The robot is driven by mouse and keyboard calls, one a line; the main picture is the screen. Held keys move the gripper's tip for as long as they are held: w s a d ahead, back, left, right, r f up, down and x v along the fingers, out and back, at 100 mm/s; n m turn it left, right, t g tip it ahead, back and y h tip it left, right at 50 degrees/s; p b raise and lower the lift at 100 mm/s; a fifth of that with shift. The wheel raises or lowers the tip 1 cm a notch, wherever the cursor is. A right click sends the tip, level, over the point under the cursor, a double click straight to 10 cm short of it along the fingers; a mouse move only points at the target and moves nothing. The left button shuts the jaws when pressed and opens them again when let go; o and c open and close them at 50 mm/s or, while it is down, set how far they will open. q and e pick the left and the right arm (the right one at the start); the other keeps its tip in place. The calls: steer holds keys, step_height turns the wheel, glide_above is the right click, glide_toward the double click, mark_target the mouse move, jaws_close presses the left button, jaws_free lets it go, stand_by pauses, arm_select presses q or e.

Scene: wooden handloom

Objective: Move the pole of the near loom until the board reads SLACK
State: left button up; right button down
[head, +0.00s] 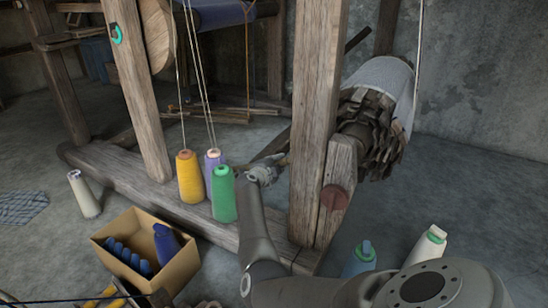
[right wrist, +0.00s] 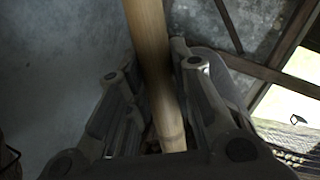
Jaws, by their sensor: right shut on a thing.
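The near loom (head: 318,110) is a weathered wooden frame with thick posts and a long floor beam. My right gripper (head: 268,170) is low beside its post, behind the green cone of thread. In the right wrist view the pole (right wrist: 149,30), a smooth light wooden rod, runs between the two fingers of my right gripper (right wrist: 153,75), which is shut on it. In the head view the gripper and post hide most of the pole. No board with a readable word shows. My left gripper is not in view.
Yellow (head: 190,178), lilac and green (head: 223,195) thread cones stand close left of my right gripper. A cardboard box (head: 180,270) of blue spools sits on the floor. A cloth-wrapped roller (head: 385,82) is right of the post. White (head: 430,245) and blue cones stand near my arm.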

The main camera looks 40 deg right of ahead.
steer(key=shift+s+f, duration=0.15)
steer(key=shift+f, duration=0.1)
steer(key=c, duration=1.3)
jaws_free()
steer(key=shift+o, duration=0.2)
steer(key=v, duration=0.7)
steer(key=shift+a, duration=0.2)
steer(key=shift+r, duration=0.1)
